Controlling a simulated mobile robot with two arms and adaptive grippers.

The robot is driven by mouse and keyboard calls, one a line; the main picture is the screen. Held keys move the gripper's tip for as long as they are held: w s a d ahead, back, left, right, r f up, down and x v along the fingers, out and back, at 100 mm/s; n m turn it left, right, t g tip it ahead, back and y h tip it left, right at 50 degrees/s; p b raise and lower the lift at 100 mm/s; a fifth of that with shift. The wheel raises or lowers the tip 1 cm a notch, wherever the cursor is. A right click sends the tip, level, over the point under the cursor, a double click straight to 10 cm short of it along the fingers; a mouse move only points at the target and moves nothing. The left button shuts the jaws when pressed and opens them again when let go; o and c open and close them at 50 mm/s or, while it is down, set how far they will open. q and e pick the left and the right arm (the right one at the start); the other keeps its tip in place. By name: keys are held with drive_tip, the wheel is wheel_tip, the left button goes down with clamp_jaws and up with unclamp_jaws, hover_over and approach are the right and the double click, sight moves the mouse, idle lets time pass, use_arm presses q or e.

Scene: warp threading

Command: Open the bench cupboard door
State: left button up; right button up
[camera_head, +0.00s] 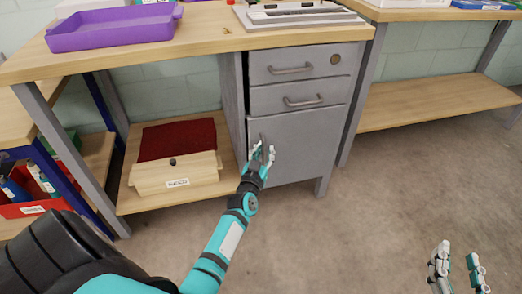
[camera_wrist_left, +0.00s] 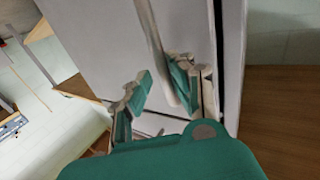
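The grey cupboard door (camera_head: 305,142) is below two drawers in the bench. It looks shut or nearly so, with a dark gap along its left edge; I cannot tell if it is slightly ajar. Its upright bar handle (camera_wrist_left: 160,50) is near that left edge. My left gripper (camera_head: 264,156) is at the handle, which it partly hides in the head view. In the wrist view the left gripper (camera_wrist_left: 160,95) has its fingers apart, with the bar between them, close to the right finger. My right gripper (camera_head: 456,266) is open and empty above the floor at lower right.
The drawers (camera_head: 300,70) have bar handles. A purple tray (camera_head: 115,27) sits on the benchtop (camera_head: 210,35). A wooden box (camera_head: 175,175) and dark red cloth (camera_head: 178,138) are on the lower shelf, left of the cupboard. The floor (camera_head: 350,200) before the door is clear except for my arm.

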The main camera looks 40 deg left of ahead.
use_arm(q)
drive_tip(key=shift+r, duration=0.1)
use_arm(e)
drive_tip(key=shift+r, duration=0.1)
use_arm(q)
drive_tip(key=p+v, duration=0.8)
drive_tip(key=v, duration=1.2)
drive_tip(key=shift+a, duration=0.3)
use_arm(e)
wheel_tip(320, 180, up, 8)
drive_tip(key=shift+r, duration=0.15)
idle(0.4)
use_arm(q)
drive_tip(key=shift+s, duration=0.15)
drive_tip(key=shift+p, duration=0.5)
use_arm(e)
wheel_tip(320, 180, down, 6)
drive_tip(key=s+d+g+h, duration=0.1)
drive_tip(key=g, duration=0.2)
drive_tip(key=shift+s, duration=0.15)
